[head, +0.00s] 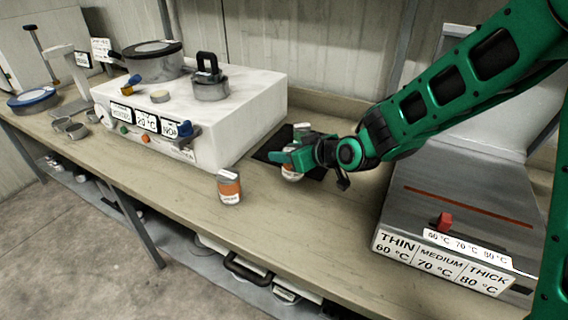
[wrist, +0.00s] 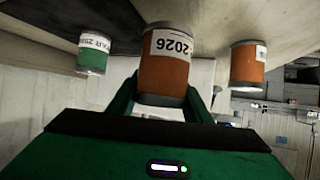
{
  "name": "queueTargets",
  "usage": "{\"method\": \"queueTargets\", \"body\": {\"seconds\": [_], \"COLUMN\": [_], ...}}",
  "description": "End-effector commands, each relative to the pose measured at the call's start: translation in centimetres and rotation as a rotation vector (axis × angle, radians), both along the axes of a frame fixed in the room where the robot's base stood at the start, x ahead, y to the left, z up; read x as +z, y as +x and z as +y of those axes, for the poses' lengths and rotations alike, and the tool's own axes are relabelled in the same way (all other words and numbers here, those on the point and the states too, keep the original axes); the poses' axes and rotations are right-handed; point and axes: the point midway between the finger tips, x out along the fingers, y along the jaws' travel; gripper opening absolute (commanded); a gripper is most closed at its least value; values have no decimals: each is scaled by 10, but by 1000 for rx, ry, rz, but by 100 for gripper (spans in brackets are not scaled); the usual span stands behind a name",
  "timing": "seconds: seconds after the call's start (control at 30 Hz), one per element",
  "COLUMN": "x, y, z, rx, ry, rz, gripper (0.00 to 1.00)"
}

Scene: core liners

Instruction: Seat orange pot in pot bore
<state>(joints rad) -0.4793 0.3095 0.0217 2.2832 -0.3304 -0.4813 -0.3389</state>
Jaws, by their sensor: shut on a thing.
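My gripper (head: 290,160) is shut on a grey pot with an orange band and white label (head: 291,177), over the dark mat. In the wrist view the held orange pot (wrist: 165,72) sits between the fingers, its label reading 2026. I cannot tell whether its base touches the mat. A second orange-banded pot (head: 229,188) stands upright on the bench left of my gripper; it also shows at right in the wrist view (wrist: 246,66). A green-banded pot (wrist: 93,54) shows at left in the wrist view. I cannot make out the pot bore.
A white bath unit (head: 250,110) stands left of my gripper, carrying a handled metal lid (head: 211,88) and a black-lidded vessel (head: 152,62). A grey heater unit (head: 455,215) with a red lever stands at right. The bench front (head: 290,235) is clear.

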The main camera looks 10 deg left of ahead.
Motion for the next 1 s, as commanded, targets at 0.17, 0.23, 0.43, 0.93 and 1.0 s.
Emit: {"method": "queueTargets", "body": {"seconds": [0.17, 0.23, 0.43, 0.93, 1.0], "x": [-15, -26, -40, -42, -42], "y": [0, 0, 0, 0, 0], "z": [0, 0, 0, 2, 2], "rx": [1, 0, 1, 2, 2], "ry": [-1, -1, 0, 0, 0], "rz": [2, 3, -1, 0, 0], "gripper": [19, 19, 19, 64, 64]}}
